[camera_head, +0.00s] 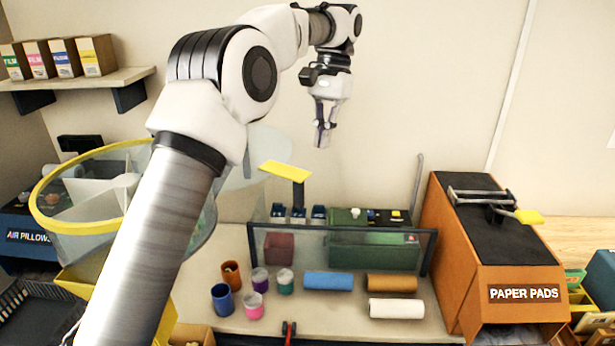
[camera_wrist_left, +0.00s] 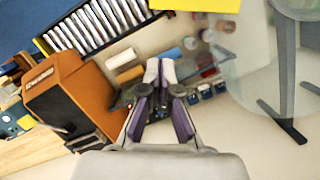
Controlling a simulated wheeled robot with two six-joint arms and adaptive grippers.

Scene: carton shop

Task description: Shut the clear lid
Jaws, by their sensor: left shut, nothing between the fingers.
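My left gripper (camera_head: 323,141) points down, shut and empty, high in front of the back wall. Its closed fingers also show in the left wrist view (camera_wrist_left: 160,68), over the bench with nothing between them. A pale, see-through round sheet (camera_head: 266,150), which looks like the clear lid, stands raised behind my left arm; the arm hides part of it. It seems to show in the left wrist view (camera_wrist_left: 250,72) to the right of the fingers. The gripper is apart from it. A clear round bin with a yellow rim (camera_head: 43,217) stands at left, open-topped. My right gripper is not in view.
Coloured pots (camera_head: 222,300) and rolls (camera_head: 397,308) lie in front. The orange paper pads box (camera_head: 440,235) stands at right. A shelf (camera_head: 75,80) with boxes hangs at left.

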